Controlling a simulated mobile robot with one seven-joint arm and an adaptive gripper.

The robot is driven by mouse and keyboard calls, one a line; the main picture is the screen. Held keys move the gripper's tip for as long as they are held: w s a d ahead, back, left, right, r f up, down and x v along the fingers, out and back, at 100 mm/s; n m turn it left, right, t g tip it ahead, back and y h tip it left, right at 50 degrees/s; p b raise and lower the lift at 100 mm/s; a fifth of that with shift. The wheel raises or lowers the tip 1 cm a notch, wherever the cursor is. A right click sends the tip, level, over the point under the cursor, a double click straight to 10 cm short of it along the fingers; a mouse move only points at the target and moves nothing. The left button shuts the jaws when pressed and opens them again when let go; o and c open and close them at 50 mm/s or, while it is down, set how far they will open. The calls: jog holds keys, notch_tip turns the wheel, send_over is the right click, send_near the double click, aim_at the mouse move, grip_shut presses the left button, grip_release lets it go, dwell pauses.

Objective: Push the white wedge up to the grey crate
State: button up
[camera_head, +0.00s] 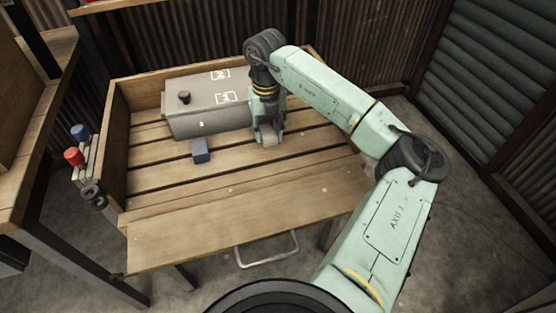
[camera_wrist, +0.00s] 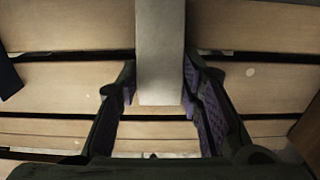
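The grey crate (camera_head: 212,118) is a closed-looking box with white markings at the back of the slatted table. My gripper (camera_head: 268,136) points down beside the crate's right end. A pale block, likely the white wedge (camera_wrist: 160,60), lies between the fingertips of my gripper (camera_wrist: 160,85) in the wrist view, and its sloped shape cannot be made out. Both fingertips are close against its sides; whether they press on it is unclear. In the head view only a small pale part of it (camera_head: 269,140) shows under the fingers.
A small blue block (camera_head: 200,151) lies in front of the crate; a dark edge, likely its side, shows in the wrist view (camera_wrist: 8,76).

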jog(key=o, duration=0.5)
notch_tip(320, 180, up, 12)
dwell(0.6)
